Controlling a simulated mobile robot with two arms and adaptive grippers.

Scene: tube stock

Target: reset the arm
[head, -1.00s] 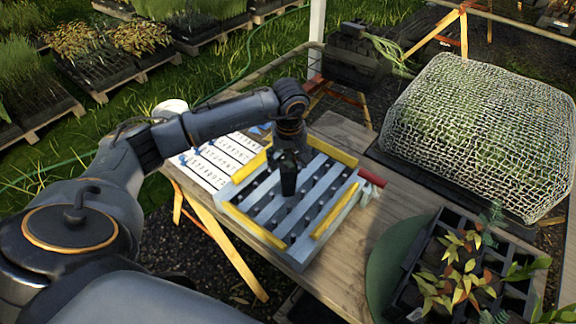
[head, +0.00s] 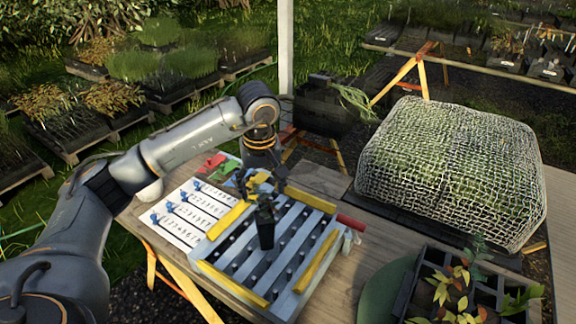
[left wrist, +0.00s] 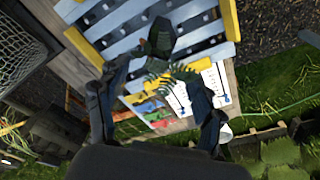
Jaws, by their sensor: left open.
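My left gripper (head: 262,187) is open and hangs above the back part of a slatted blue-grey rack (head: 240,262) with yellow rails. A small dark pot (head: 265,232) with a leafy green seedling (head: 265,205) stands upright in the rack just below and in front of the gripper. In the left wrist view, the two spread fingers (left wrist: 155,85) are either side of the seedling's leaves (left wrist: 165,72), and the pot (left wrist: 160,38) shows past them. I cannot tell whether a finger touches the leaves. My right gripper is not in view.
A white numbered board (head: 190,213) with blue pegs lies left of the rack, with coloured tags (head: 212,163) behind. A red cylinder (head: 350,222) lies at the rack's right. A seedling tray (head: 425,270) and a net-covered mound (head: 450,170) stand on the right.

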